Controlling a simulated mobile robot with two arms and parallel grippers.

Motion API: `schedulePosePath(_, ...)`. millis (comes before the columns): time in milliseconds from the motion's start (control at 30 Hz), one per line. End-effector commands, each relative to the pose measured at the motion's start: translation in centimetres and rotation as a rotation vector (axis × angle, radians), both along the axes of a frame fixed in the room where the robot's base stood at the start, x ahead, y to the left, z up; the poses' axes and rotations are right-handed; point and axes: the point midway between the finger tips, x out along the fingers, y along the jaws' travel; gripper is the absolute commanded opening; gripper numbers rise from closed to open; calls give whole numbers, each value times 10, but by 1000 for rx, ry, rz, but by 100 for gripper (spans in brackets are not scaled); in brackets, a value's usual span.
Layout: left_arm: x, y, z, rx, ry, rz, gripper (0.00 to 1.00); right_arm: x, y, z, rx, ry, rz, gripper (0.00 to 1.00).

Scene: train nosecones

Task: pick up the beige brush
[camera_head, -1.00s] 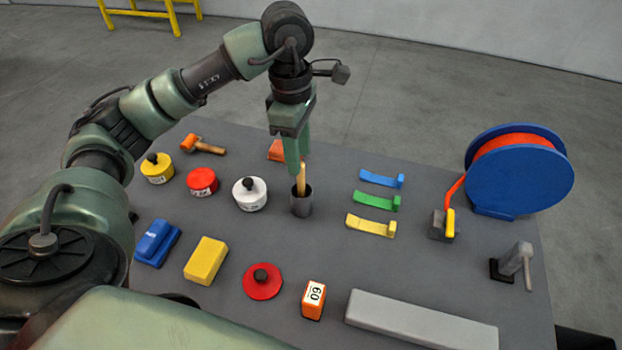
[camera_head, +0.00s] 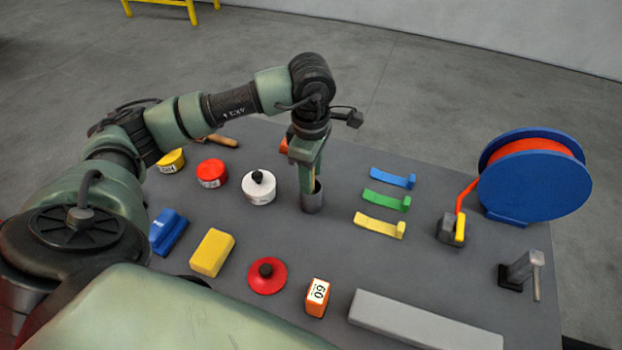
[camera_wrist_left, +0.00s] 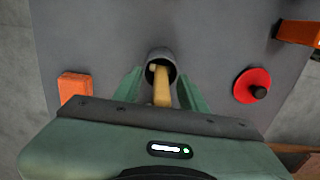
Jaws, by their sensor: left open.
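The beige brush (camera_wrist_left: 161,87) stands in a dark grey cup. In the left wrist view its handle rises from the cup (camera_wrist_left: 161,56) and lies between my two fingers. In the head view the cup (camera_head: 313,199) stands near the middle of the table, and the brush is hidden behind my gripper. My left gripper (camera_head: 307,184) points down right at the cup's mouth. It also shows in the left wrist view (camera_wrist_left: 160,90), open, with a finger on each side of the handle. I cannot tell whether either finger touches it. My right gripper is not in view.
Close left of the cup stands a white tin (camera_head: 259,190), with a red tin (camera_head: 212,173) beyond it. Blue, green and yellow hooked pieces (camera_head: 379,225) lie to the right. A blue reel (camera_head: 533,178) stands at the right edge. Bare table lies in front of the cup.

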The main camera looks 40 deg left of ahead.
Motion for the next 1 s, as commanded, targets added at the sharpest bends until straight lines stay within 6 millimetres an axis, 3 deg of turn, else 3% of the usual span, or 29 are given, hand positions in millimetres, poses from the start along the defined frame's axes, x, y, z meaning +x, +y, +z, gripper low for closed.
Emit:
schedulePosePath(267,0,0,-4,0,0,-1,39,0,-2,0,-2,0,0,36)
schedulePosePath(400,0,0,-3,-1,0,-1,0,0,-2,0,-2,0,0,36)
schedulePosePath(767,0,0,-2,-1,-1,0,0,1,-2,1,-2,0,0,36)
schedulePosePath(1000,1,0,21,-1,-3,-1,0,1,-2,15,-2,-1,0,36)
